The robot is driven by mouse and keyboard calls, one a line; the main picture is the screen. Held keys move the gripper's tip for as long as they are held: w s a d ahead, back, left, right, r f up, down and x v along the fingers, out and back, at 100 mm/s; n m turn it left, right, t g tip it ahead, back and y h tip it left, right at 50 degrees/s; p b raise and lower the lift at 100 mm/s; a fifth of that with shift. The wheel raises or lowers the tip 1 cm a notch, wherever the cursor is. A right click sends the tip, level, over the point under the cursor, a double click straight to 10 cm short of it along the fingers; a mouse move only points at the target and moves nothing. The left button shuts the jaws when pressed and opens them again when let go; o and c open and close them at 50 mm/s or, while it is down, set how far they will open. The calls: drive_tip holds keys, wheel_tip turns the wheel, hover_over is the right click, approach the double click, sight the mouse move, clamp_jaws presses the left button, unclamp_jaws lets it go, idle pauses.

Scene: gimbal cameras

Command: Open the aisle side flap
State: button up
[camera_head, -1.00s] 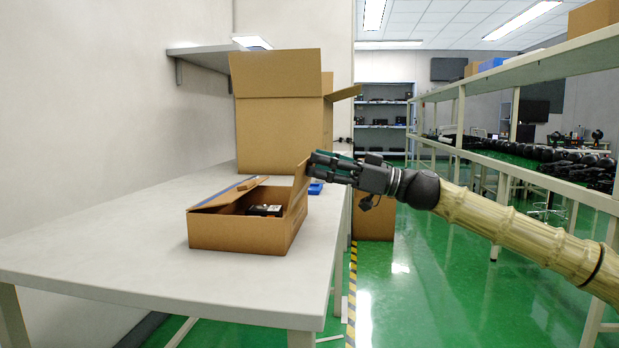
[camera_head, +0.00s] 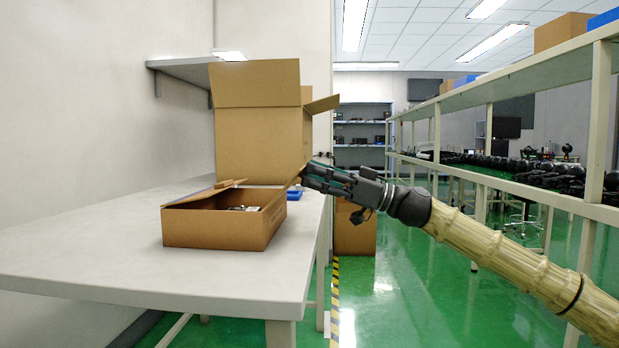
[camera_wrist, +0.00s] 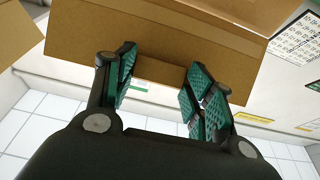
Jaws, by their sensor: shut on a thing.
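A low open cardboard box (camera_head: 215,230) sits on the near part of the white table. In the wrist view, the green-padded fingers (camera_wrist: 158,82) stand on either side of a strip of cardboard, with a larger brown panel (camera_wrist: 140,38) beyond.
A tall open cardboard box (camera_head: 258,135) stands behind on the white table (camera_head: 110,262). A blue item (camera_head: 294,191) lies behind my gripper. Another box (camera_head: 354,232) stands on the floor beyond the table. The green aisle floor (camera_head: 400,300) is clear, with racks (camera_head: 540,195) on the right.

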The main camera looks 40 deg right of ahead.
drive_tip(key=shift+s+d+f+b, duration=0.2)
drive_tip(key=shift+f+b, duration=0.35)
drive_tip(key=shift+f, duration=0.3)
drive_tip(key=shift+s+d+f+b, duration=0.15)
drive_tip(key=shift+f+b, duration=0.35)
drive_tip(key=shift+f, duration=0.3)
drive_tip(key=shift+w, duration=0.1)
drive_tip(key=o, duration=1.5)
drive_tip(key=shift+w+a+f, duration=0.1)
drive_tip(key=shift+w+a, duration=0.1)
drive_tip(key=shift+w, duration=0.2)
drive_tip(key=shift+c, duration=0.2)
drive_tip(key=s+r+v, duration=0.1)
drive_tip(key=v, duration=1)
drive_tip(key=shift+s, duration=0.15)
